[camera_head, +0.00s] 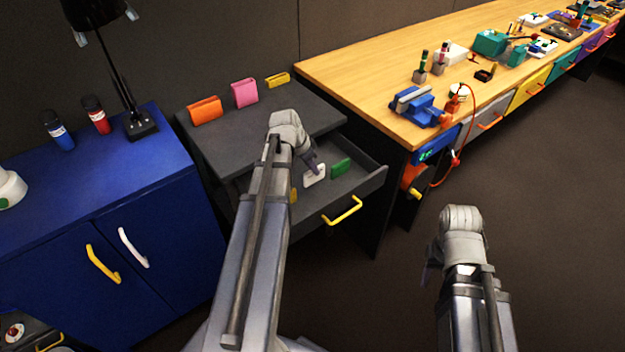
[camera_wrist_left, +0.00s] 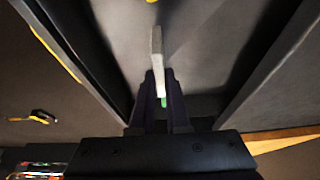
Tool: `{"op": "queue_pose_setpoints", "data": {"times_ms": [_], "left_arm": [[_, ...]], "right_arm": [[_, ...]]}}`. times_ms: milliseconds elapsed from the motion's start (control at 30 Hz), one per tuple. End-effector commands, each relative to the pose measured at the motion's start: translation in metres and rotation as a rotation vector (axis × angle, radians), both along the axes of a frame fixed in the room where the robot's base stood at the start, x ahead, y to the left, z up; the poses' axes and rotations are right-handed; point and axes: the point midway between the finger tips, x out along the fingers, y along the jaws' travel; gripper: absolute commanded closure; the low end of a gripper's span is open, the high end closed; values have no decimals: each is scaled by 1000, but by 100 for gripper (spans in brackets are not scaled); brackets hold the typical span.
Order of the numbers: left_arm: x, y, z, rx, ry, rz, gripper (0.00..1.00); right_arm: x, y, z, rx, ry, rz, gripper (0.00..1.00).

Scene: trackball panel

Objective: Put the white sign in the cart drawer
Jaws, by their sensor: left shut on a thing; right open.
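The white sign (camera_head: 316,178) is in the jaws of my left gripper (camera_head: 312,164), over the open cart drawer (camera_head: 372,184). In the left wrist view the sign (camera_wrist_left: 156,60) stands edge-on between the fingertips (camera_wrist_left: 162,92), with the drawer walls to both sides. I cannot tell whether it touches the drawer floor. A green sign (camera_head: 341,168) is in the drawer to the right of the white one, and a yellow piece (camera_head: 294,196) shows partly behind my left arm. My right gripper (camera_head: 430,265) is open, over the floor, partly hidden by its wrist.
The drawer has a yellow handle (camera_head: 343,211). Orange (camera_head: 204,111), pink (camera_head: 244,92) and yellow (camera_head: 278,80) holders stand on the cart top. A blue cabinet (camera_head: 100,190) is at left; a wooden workbench (camera_head: 370,70) with tools is at right. The floor at right is clear.

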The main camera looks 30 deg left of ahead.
Motion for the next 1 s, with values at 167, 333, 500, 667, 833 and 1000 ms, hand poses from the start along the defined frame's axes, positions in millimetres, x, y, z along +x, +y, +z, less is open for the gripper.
{"op": "queue_pose_setpoints", "data": {"times_ms": [167,333,500,667,833,1000], "left_arm": [[0,0,-14,0,0,0,100],[0,0,-35,0,0,0,100],[0,0,-37,0,0,0,100],[0,0,-36,0,0,0,100],[0,0,-40,0,0,0,84],[0,0,-39,0,0,0,65]], "right_arm": [[0,0,-14,0,0,0,50],[0,0,-35,0,0,0,50],[0,0,-37,0,0,0,50],[0,0,-36,0,0,0,50],[0,0,-40,0,0,0,50],[0,0,-39,0,0,0,50]]}}
